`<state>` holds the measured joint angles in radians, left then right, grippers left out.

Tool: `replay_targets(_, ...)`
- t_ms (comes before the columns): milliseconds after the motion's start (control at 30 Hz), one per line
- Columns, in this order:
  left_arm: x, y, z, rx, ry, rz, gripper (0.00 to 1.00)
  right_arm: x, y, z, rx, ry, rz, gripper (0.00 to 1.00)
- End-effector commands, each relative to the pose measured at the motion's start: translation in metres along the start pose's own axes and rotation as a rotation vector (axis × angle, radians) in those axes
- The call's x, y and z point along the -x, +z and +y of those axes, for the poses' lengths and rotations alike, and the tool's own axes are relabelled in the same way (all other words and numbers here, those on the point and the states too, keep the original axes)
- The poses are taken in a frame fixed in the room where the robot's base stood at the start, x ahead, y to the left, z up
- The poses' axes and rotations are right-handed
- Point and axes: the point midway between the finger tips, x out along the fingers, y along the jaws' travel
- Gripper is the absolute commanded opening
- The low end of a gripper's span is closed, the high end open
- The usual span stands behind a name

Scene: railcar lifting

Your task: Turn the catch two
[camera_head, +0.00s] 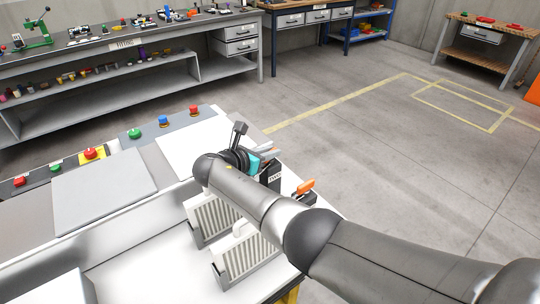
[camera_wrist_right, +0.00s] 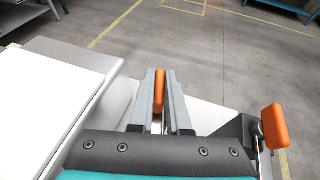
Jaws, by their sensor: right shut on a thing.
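My right gripper (camera_head: 239,134) is at the far edge of the white bench, its arm coming in from the lower right. In the right wrist view my right gripper (camera_wrist_right: 161,100) has its two grey fingers on either side of an upright orange catch handle (camera_wrist_right: 160,88) and is shut on it. In the head view that handle is hidden by the gripper. A dark block (camera_head: 273,177) with a label that seems to read "TWO" is beside my wrist. A second orange handle (camera_head: 306,186) stands to its right, also in the wrist view (camera_wrist_right: 274,127). My left gripper is not in view.
White ribbed parts (camera_head: 241,255) stand on the bench under my forearm. A panel with red, green and blue buttons (camera_head: 163,121) lies at the left. Workbenches (camera_head: 120,50) line the back.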

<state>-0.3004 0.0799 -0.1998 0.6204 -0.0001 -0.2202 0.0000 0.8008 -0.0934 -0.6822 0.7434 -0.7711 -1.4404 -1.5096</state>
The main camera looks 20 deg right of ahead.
Motion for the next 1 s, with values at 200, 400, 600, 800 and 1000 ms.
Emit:
replay_targets(200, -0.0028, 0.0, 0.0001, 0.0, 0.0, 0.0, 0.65, -0.0005, -0.0003, -0.0005, -0.008, -0.019, 0.001, 0.0)
replay_targets(400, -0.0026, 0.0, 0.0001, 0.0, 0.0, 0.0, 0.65, -0.0005, 0.0001, -0.0005, -0.008, -0.02, 0.001, 0.0)
replay_targets(600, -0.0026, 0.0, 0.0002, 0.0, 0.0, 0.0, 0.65, -0.0007, 0.0001, -0.0005, -0.008, -0.019, 0.001, 0.22)
replay_targets(800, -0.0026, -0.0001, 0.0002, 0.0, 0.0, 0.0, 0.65, -0.0005, 0.0001, -0.0004, -0.008, -0.019, 0.001, 0.44)
replay_targets(1000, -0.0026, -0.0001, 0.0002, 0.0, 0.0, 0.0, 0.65, -0.0004, 0.0001, -0.0003, -0.007, -0.018, 0.001, 0.45)
